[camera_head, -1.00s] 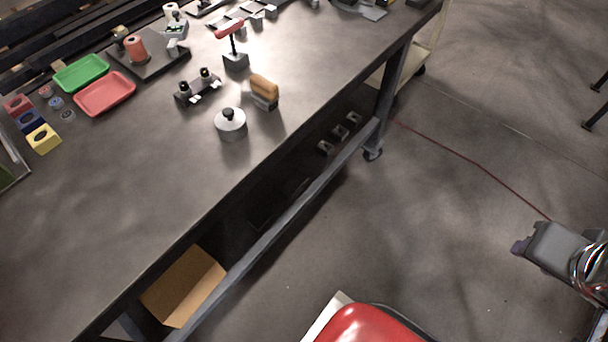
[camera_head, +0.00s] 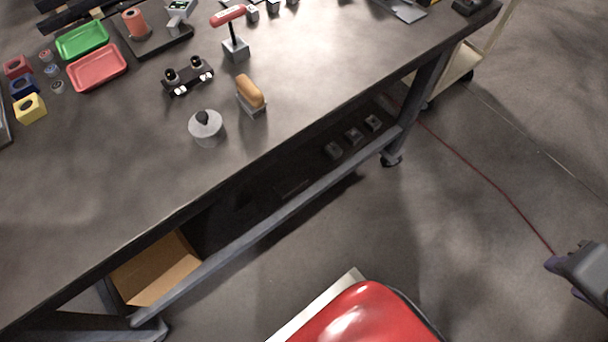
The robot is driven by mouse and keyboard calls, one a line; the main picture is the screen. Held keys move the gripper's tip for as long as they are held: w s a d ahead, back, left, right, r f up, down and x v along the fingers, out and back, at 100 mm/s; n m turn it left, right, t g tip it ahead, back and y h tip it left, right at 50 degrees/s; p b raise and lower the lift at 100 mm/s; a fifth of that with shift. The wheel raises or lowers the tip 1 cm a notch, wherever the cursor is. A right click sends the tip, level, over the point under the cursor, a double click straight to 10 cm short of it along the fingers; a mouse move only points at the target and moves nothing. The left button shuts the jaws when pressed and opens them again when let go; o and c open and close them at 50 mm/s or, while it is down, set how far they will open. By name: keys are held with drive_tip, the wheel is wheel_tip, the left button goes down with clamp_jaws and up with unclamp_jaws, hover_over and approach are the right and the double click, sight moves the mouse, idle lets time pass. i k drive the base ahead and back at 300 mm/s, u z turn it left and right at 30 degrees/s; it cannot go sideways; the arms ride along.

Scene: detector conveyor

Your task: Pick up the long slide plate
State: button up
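My gripper (camera_head: 568,278) is at the right edge, partly cut off, over the floor and well away from the workbench. Its two dark fingertips show apart with nothing seen between them. No part is clearly marked as the long slide plate. A black narrow plate with two knobs (camera_head: 188,78) lies on the workbench (camera_head: 110,170), left of the middle. A flat grey plate (camera_head: 402,10) lies at the far right end of the bench, cut by the top edge. I cannot tell whether either is the long slide plate.
On the bench stand a round grey weight (camera_head: 206,128), a tan-handled block (camera_head: 250,93), a red-handled tool (camera_head: 233,35), a red tray (camera_head: 97,68), a green tray (camera_head: 82,40) and a yellow block (camera_head: 30,109). A red seat (camera_head: 365,318) is in front. The floor on the right is mostly clear.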

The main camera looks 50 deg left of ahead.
sight(294, 181)
drive_tip(key=i, duration=1.45)
drive_tip(key=u, duration=3.8)
